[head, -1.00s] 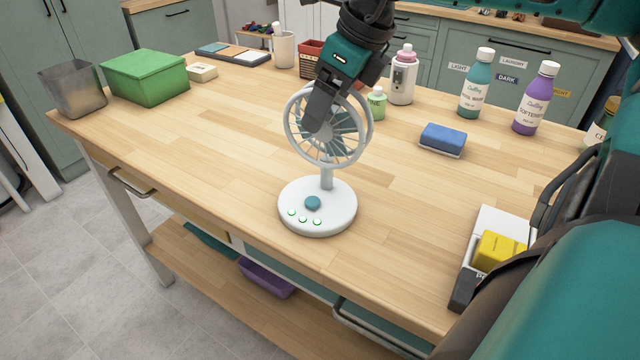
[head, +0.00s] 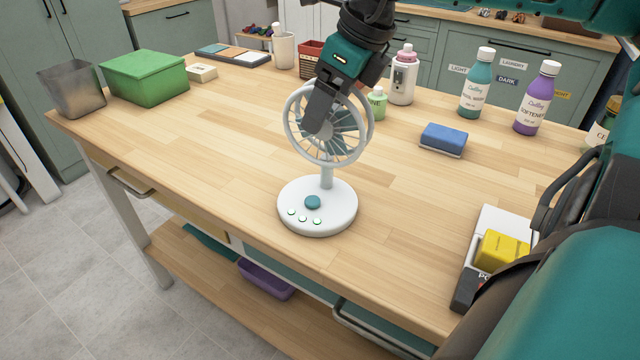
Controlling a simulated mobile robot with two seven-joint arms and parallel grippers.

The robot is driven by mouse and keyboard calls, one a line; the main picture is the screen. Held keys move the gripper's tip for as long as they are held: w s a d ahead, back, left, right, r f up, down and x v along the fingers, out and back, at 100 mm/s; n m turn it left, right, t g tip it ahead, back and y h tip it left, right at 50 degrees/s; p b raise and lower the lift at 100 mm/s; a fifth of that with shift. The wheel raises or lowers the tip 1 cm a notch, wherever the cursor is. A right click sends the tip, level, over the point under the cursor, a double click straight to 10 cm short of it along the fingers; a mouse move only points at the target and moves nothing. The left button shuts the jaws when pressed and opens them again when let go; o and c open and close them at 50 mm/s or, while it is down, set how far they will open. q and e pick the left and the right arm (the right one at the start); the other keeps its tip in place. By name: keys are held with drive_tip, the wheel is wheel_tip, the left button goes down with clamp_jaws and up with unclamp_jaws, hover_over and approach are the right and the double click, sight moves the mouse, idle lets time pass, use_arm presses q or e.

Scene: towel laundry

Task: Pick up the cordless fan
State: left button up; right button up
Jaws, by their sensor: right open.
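The cordless fan (head: 318,207) stands upright on the wooden table, with a round white base, a teal knob, small round buttons and a caged head. My right gripper (head: 316,122) comes down from the top of the head view and covers part of the fan's cage. It is open. One dark finger shows in front of the cage; the other finger is hidden, so I cannot tell whether the cage lies between them. My left gripper is not in view.
A blue sponge (head: 443,139), teal bottle (head: 476,84) and purple bottle (head: 537,98) stand right of the fan. A small green bottle (head: 377,104) and white bottle (head: 403,75) are behind it. A green box (head: 145,78) is far left.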

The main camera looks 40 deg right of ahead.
clamp_jaws()
idle(0.6)
drive_tip(key=shift+w+r, duration=0.1)
drive_tip(key=shift+r, duration=0.05)
